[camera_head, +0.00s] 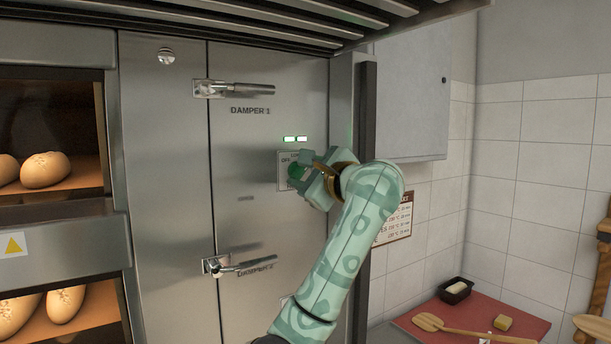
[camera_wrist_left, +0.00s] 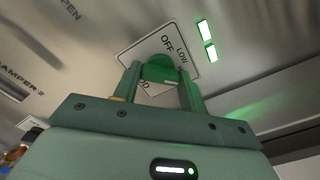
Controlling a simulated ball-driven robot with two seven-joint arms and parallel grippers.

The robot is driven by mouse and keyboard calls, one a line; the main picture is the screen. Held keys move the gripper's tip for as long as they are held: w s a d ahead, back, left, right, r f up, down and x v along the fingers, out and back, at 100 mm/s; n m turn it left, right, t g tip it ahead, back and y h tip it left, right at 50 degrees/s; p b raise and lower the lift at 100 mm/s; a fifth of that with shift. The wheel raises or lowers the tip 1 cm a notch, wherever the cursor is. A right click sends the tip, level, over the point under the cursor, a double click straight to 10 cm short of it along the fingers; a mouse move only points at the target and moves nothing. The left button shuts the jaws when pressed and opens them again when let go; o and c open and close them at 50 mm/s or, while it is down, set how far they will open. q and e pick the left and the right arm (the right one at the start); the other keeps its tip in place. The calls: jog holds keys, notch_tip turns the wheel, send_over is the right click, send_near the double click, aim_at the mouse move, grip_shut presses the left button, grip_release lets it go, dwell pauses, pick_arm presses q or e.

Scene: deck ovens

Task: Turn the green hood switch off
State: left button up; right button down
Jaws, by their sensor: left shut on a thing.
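The green hood switch (camera_head: 297,171) is a round knob on a small white label plate (camera_head: 284,160) on the steel oven front, right of the damper handles. My left gripper (camera_head: 308,172) is at the knob. In the left wrist view, the knob (camera_wrist_left: 160,69) sits between the fingers of the left gripper (camera_wrist_left: 157,82), which is shut on it. The lights (camera_wrist_left: 207,40) are lit there too. My right gripper is not in view.
Damper handles (camera_head: 235,89) and (camera_head: 240,266) stick out left of the switch. Bread (camera_head: 45,170) lies in the left ovens. The hood (camera_head: 300,22) overhangs above. A red board (camera_head: 530,325) with a wooden paddle (camera_head: 465,328) is at lower right.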

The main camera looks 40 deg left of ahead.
pick_arm(q)
jog(key=n+b, duration=0.2)
jog(key=b, duration=0.1)
jog(key=n+b, duration=0.2)
jog(key=shift+f, duration=0.25)
jog(key=n+b, duration=0.3)
jog(key=n, duration=0.1)
jog(key=shift+n, duration=0.4)
jog(key=n+b, duration=0.1)
jog(key=n, duration=0.3)
jog(key=shift+r+b, duration=0.1)
jog(key=shift+b, duration=0.3)
jog(key=shift+n+b, duration=0.55)
jog(key=shift+n, duration=1.95)
jog(key=o, duration=1)
jog(key=shift+r, duration=0.1)
